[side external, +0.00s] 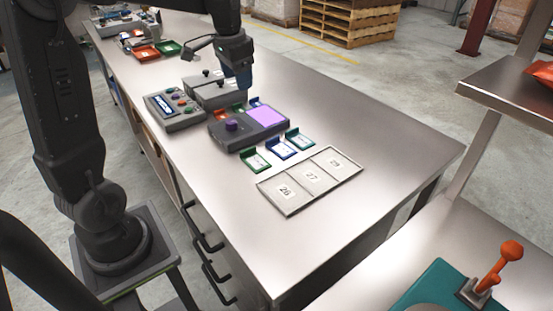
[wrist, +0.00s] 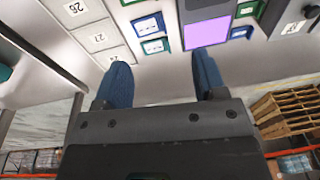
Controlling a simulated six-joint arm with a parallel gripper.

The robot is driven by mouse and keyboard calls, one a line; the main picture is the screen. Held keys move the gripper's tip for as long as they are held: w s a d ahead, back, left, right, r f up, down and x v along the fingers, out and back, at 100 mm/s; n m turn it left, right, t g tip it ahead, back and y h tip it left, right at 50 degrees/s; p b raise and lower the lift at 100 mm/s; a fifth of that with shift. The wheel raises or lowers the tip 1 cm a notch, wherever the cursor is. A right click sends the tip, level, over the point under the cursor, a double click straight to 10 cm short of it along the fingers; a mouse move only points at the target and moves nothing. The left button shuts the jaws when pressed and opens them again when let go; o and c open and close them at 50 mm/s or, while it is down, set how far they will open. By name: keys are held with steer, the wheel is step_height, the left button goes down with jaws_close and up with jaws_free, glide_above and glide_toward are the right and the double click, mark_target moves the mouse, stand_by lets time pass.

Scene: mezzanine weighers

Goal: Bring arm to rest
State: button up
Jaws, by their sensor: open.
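My gripper shows in the side external view (side external: 240,78), held above the steel bench (side external: 340,110) near the devices. In the wrist view my gripper (wrist: 160,85) has its two blue fingers spread wide, with nothing between them. It is open and empty. The fingers appear apart from the bench things. In the side external view the fingertips are small and partly hidden against the devices behind them.
A dark device with a purple screen (side external: 267,116), a button box (side external: 176,109), and green (side external: 256,161) and blue (side external: 281,149) card holders stand near. A numbered tray (side external: 290,207) lies in front. The bench's right side is clear. An orange lever (side external: 497,265) stands at lower right.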

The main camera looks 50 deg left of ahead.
steer(key=s+d+t, duration=0.4)
steer(key=s+d, duration=1.3)
steer(key=d, duration=0.1)
steer(key=shift+s+d+n+h, duration=0.2)
steer(key=shift+n+h, duration=0.1)
steer(key=shift+h, duration=0.1)
